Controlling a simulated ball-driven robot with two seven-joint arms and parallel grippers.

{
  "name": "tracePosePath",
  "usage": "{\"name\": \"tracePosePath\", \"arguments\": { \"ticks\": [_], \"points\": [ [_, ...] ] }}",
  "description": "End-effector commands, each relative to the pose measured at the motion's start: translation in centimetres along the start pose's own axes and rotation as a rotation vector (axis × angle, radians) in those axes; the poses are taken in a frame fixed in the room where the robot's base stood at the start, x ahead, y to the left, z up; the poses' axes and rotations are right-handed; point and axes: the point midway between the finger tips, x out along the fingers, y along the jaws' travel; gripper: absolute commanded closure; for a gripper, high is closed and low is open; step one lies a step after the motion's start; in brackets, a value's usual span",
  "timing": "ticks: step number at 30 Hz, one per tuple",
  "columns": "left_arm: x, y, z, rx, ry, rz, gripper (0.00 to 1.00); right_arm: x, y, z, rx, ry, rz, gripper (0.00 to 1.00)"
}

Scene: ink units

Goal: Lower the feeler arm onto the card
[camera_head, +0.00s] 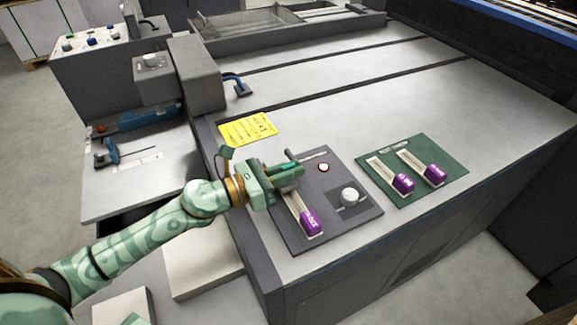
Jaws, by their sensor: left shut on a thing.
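My left gripper (291,178) comes in from the left and is shut over the upper left part of a dark control panel (365,208). What it holds is hidden by its own fingers. Just below it, a purple lever handle (312,222) sits at the near end of a pale slot, apart from the fingers. A yellow card (248,130) with print lies flat on the machine top beyond the gripper. My right gripper is not in view.
A green panel (440,150) with two purple levers stands to the right. A side shelf (125,185) holds tools at left. The machine top (455,95) behind the panels is clear.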

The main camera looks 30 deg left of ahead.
Motion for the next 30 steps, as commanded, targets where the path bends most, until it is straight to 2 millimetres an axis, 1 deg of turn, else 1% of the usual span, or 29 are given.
{"name": "tracePosePath", "arguments": {
  "ticks": [1,5,21,22,24,30],
  "points": [
    [-0.04,-0.01,-0.53,0.014,0.004,0.0,1.0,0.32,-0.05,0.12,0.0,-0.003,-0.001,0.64],
    [-0.05,-0.13,-0.71,0.049,0.004,0.0,1.0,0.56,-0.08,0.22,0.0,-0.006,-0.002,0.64],
    [-0.07,-0.2,-0.77,0.073,0.005,0.0,1.0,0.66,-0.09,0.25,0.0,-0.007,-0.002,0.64],
    [-0.07,-0.2,-0.77,0.073,0.005,0.0,0.82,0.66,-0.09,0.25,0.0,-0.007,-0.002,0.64],
    [-0.06,-0.2,-0.76,0.073,0.004,0.0,0.65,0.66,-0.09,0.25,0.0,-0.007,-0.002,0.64],
    [-0.03,-0.21,-0.66,0.074,0.002,0.0,0.65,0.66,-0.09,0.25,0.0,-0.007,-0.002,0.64]
  ]
}}
